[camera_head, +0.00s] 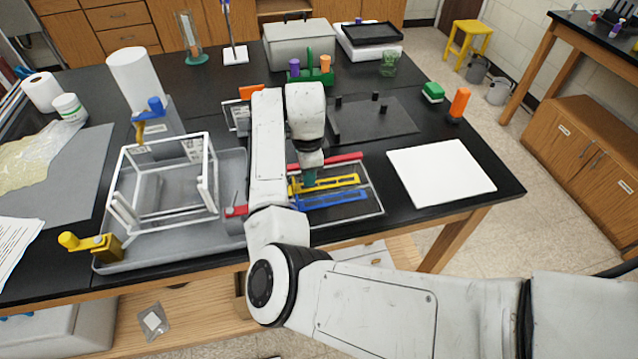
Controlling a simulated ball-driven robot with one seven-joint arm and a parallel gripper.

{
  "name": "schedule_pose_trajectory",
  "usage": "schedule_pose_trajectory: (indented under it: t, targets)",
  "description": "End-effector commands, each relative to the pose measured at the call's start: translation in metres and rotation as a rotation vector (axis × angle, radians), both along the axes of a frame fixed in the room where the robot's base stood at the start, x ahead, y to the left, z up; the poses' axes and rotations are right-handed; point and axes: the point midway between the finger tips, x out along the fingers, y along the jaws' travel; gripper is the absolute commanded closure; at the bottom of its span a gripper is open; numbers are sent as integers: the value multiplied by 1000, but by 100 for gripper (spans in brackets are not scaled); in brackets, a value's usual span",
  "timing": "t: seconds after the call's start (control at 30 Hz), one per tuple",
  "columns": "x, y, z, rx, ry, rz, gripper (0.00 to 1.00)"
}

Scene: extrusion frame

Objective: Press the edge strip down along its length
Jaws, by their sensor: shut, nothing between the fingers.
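The white extrusion frame (160,185) stands in a grey tray (105,262) at the left of the black table. Red (345,159), yellow (340,182) and blue (340,196) strips lie in a shallow tray (372,209) right of my forearm. I cannot tell which strip, if any of these, is the edge strip. My gripper (309,183) points down at the left part of the yellow strip, shut and empty. I cannot tell whether its tips touch the strip. My arm hides the left ends of the strips and part of the grey tray.
Yellow (95,244) and blue-yellow (150,115) clamps stand near the frame. A white board (440,172) lies at the right. A dark plate with pegs (372,122) lies behind the strips.

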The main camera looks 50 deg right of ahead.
Motion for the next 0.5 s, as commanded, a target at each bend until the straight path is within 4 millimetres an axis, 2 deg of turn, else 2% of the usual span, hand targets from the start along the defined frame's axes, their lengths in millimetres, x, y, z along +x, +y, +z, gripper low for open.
schedule_pose_trajectory:
  t: [0.5]
  targets:
    - [0,0,-9,0,0,0,100]
